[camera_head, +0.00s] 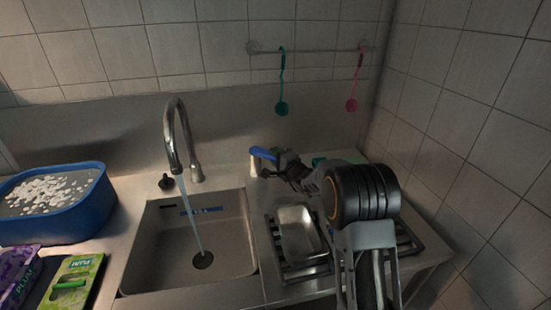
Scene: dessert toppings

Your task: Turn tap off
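The chrome gooseneck tap (172,125) stands behind the sink, and a stream of water (188,215) runs from its spout to the drain.
The steel sink (136,250) is at the centre. A metal tray (298,233) sits on a dark rack to its right. A blue tub (85,215) and a green packet (72,282) are at left. Green (282,85) and pink ladles (353,85) hang on the wall rail.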

